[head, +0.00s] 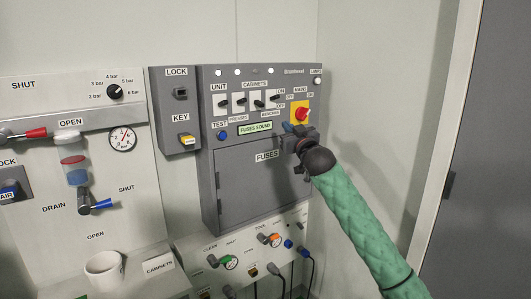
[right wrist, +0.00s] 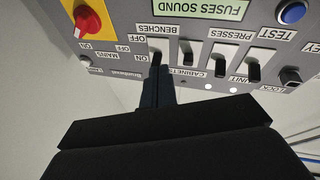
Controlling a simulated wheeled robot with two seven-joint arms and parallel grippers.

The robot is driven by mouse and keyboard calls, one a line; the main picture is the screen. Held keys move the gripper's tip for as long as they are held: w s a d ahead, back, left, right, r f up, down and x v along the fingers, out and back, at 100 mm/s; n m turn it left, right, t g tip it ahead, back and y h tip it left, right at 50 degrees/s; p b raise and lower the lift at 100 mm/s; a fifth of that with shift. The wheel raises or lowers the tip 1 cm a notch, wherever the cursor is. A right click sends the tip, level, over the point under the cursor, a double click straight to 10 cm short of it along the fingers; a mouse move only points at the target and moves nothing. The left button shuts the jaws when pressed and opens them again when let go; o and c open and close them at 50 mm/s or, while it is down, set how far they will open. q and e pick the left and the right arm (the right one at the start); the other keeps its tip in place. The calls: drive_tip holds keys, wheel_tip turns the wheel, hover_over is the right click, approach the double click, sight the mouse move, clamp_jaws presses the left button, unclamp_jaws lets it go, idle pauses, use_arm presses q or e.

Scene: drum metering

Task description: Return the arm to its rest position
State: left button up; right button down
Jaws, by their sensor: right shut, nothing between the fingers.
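My right gripper (head: 289,129) is in front of the grey fuse panel, just below the red mains knob (head: 302,114) on its yellow plate. Its green-sleeved arm comes in from the lower right. In the right wrist view the dark fingers (right wrist: 156,86) are closed together with nothing between them. Their tips overlap the picture near the end switch (right wrist: 158,58) of the switch row; I cannot tell whether they touch it. The panel appears upside down there. My left gripper is not in view.
The fuse door (head: 245,185) is shut below the switches. Pipework with a blue-handled valve (head: 97,206) and a white mug (head: 104,270) are on the left. Sockets with hanging cables line the lower ledge. Bare wall (head: 370,100) and a dark door (head: 500,150) are on the right.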

drive_tip(key=s+d+f+m+g+h, duration=0.1)
drive_tip(key=s+d+f+g+h, duration=0.15)
drive_tip(key=s+f, duration=0.8)
drive_tip(key=s+d+f+g+h, duration=0.2)
drive_tip(key=s+f+g, duration=0.2)
drive_tip(key=s+f, duration=0.7)
drive_tip(key=s+d+f+m+g+h, duration=0.15)
drive_tip(key=s+f+g, duration=0.25)
drive_tip(key=s+f, duration=0.7)
drive_tip(key=s+f+g, duration=0.3)
drive_tip(key=s+f, duration=1)
drive_tip(key=s, duration=0.3)
drive_tip(key=s+f+m+g, duration=0.1)
drive_tip(key=s+f+g, duration=0.3)
drive_tip(key=s+f, duration=0.9)
drive_tip(key=shift+s+f, duration=0.35)
drive_tip(key=shift+s, duration=1.1)
drive_tip(key=shift+m, duration=0.25)
